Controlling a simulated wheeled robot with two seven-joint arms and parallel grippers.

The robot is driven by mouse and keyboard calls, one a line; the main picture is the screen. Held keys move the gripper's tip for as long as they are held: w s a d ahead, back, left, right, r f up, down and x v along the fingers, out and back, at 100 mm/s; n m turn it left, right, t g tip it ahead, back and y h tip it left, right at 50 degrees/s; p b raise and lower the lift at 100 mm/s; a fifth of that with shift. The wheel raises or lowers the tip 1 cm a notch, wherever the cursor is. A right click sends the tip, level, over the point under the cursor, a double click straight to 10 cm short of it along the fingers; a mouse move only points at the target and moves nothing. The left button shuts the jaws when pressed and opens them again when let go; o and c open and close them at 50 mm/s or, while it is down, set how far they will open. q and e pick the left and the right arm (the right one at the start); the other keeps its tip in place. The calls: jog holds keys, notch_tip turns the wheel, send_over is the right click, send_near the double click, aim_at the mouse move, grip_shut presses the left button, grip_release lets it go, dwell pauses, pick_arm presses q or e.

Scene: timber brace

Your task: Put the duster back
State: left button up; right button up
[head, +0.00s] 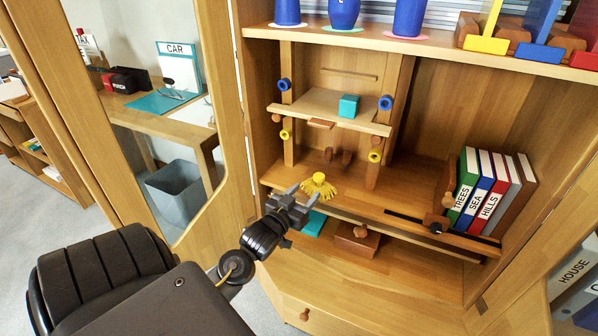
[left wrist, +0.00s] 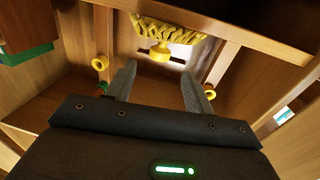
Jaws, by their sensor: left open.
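The yellow duster (head: 318,186), with a fringed head and a small knob, is on the middle shelf of the wooden cabinet, below the teal block. It also shows in the left wrist view (left wrist: 160,52), at the top, just beyond the fingertips. My left gripper (head: 304,192) is in front of that shelf, just short of the duster. Its two fingers are apart with nothing between them, as the left wrist view (left wrist: 159,80) shows. The duster seems clear of both fingers. My right gripper is not in view.
A small raised shelf (head: 320,107) bears a teal block (head: 348,106) above the duster, between posts with blue and yellow rings. Books (head: 483,190) stand at the right behind a dark rail (head: 430,228). A wooden box (head: 356,240) and a teal piece (head: 314,223) lie below.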

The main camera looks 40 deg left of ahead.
pick_arm(q)
jog(key=s+d+f+m+g+h, duration=0.2)
jog(key=s+d+f+g, duration=0.3)
jog(key=s+d, duration=0.5)
jog(key=s+d+f+m+g+h, duration=0.3)
jog(key=s+d+f+g, duration=0.2)
jog(key=s+d, duration=0.5)
notch_tip(320, 180, down, 2)
jog(key=shift+s+d+f, duration=0.2)
jog(key=shift+d, duration=1.05)
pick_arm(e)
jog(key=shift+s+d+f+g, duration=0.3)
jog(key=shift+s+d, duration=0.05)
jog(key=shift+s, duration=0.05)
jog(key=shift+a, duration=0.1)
